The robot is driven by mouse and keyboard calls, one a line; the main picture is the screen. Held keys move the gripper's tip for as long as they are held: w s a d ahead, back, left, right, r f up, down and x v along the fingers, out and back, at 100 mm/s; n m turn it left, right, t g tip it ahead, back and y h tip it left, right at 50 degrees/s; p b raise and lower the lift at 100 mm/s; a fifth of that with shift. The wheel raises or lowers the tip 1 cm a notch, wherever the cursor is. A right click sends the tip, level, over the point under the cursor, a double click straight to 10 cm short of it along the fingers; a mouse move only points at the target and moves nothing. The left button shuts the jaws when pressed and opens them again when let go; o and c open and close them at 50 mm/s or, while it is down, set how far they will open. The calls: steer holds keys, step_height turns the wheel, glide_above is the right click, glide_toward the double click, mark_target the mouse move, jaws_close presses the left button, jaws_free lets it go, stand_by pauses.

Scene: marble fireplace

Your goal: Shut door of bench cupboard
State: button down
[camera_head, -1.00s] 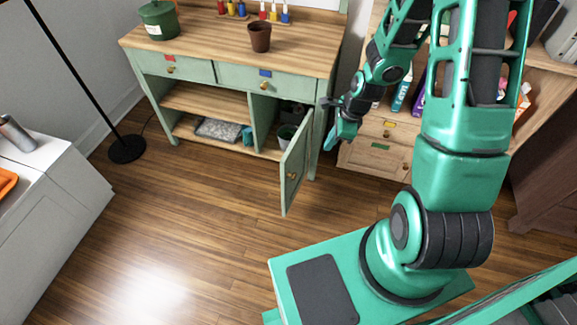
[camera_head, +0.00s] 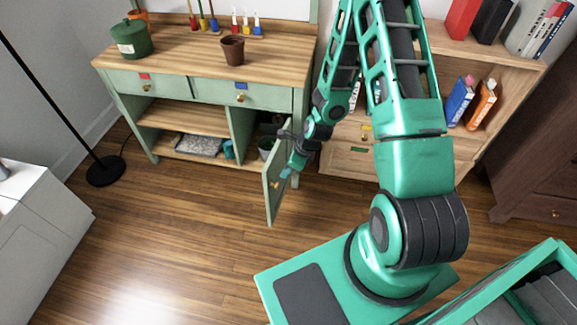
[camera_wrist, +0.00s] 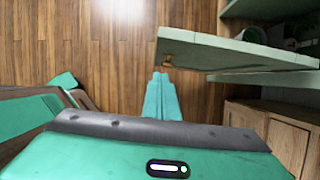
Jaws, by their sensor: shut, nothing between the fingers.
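The bench cupboard (camera_head: 186,90) is a pale green bench with a wooden top, two drawers and open shelves. Its green door (camera_head: 274,182) at the right end stands wide open and sticks out into the room. In the wrist view the door (camera_wrist: 235,52) is seen from above, with a small brass knob on its left end. My gripper (camera_head: 286,173) is shut and empty, just right of the door. In the wrist view my gripper (camera_wrist: 160,78) points up at the knob end of the door; I cannot tell whether it touches.
A wooden bookcase (camera_head: 345,160) with drawers stands right of the bench. A green pot (camera_head: 131,40) and a brown pot (camera_head: 232,50) stand on the bench top. A black lamp base (camera_head: 105,171) is on the left. The floor before the bench is clear.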

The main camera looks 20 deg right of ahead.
steer(key=shift+w+a+f, duration=0.7)
steer(key=shift+w+a, duration=0.15)
steer(key=shift+a, duration=0.1)
steer(key=shift+w+a+f, duration=0.65)
steer(key=shift+w+a, duration=0.2)
steer(key=shift+a, duration=0.05)
steer(key=shift+w, duration=0.1)
